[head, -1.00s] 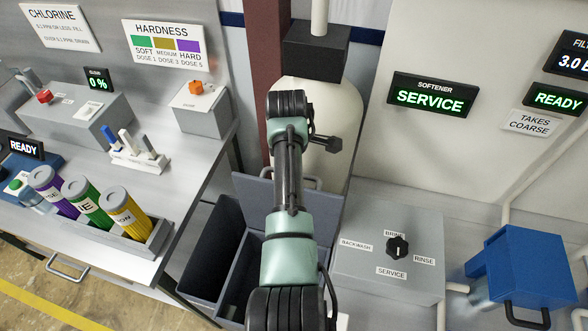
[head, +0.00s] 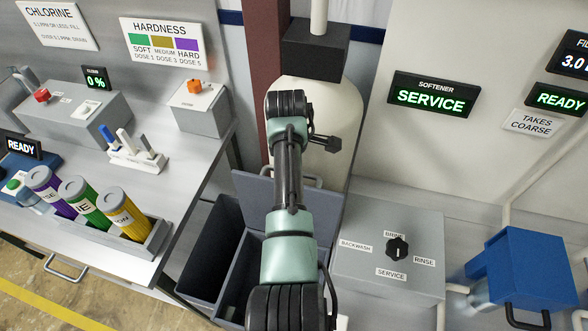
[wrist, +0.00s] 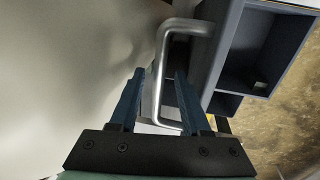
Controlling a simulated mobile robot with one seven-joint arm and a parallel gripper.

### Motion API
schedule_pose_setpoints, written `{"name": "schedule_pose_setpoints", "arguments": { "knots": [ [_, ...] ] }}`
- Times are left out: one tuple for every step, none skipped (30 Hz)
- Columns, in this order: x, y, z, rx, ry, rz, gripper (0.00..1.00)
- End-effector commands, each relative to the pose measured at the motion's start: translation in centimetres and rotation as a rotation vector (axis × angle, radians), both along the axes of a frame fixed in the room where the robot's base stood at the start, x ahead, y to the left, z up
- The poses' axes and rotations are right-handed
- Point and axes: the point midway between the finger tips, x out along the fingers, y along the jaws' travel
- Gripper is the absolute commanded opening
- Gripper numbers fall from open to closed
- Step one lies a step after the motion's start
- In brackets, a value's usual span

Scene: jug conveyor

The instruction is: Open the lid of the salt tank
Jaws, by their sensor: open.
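The salt tank (head: 224,308) is a blue-grey open box, low in the middle of the head view and partly behind my arm. Its lid (head: 252,192) stands raised at the back, so the dark inside shows. A silver bar handle (head: 313,180) shows at the lid's top edge. In the wrist view the handle (wrist: 160,62) runs between the two fingers of my gripper (wrist: 158,73), which is open around it. I cannot tell whether a finger touches it. The open tank also shows at upper right there (wrist: 232,45). My arm hides the gripper in the head view.
A cream pressure tank (head: 345,110) stands close behind the lid. A grey valve box with a black knob (head: 398,248) is right of the salt tank.

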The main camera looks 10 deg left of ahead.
Motion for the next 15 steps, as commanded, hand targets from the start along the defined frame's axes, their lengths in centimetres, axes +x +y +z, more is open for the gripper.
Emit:
{"name": "schedule_pose_setpoints", "arguments": {
  "knots": [
    [0.1,0.0,0.1,0.0,-0.002,0.0,0.47],
    [0.1,0.0,0.1,0.001,-0.002,0.0,0.47],
    [0.1,0.0,0.2,0.001,-0.003,0.0,0.47],
    [0.1,0.0,0.3,0.001,-0.004,0.0,0.47],
    [0.1,0.0,0.4,0.001,-0.004,0.0,0.47],
    [0.1,0.0,0.6,0.001,-0.006,0.0,0.47],
    [0.1,0.0,0.9,0.002,-0.007,0.0,0.47],
    [0.0,0.0,1.2,0.002,-0.007,-0.001,0.47],
    [-0.1,0.0,1.7,0.002,-0.009,0.0,0.47],
    [-0.2,0.0,2.1,0.002,-0.008,0.0,0.47],
    [-0.3,0.1,2.6,0.002,-0.01,0.0,0.47],
    [-0.4,0.1,3.4,0.002,-0.011,0.0,0.47],
    [-0.5,0.1,4.0,0.002,-0.01,0.0,0.47],
    [-0.7,0.1,4.6,0.002,-0.01,0.0,0.47],
    [-0.9,0.1,5.5,0.001,-0.009,0.001,0.47]
  ]
}}
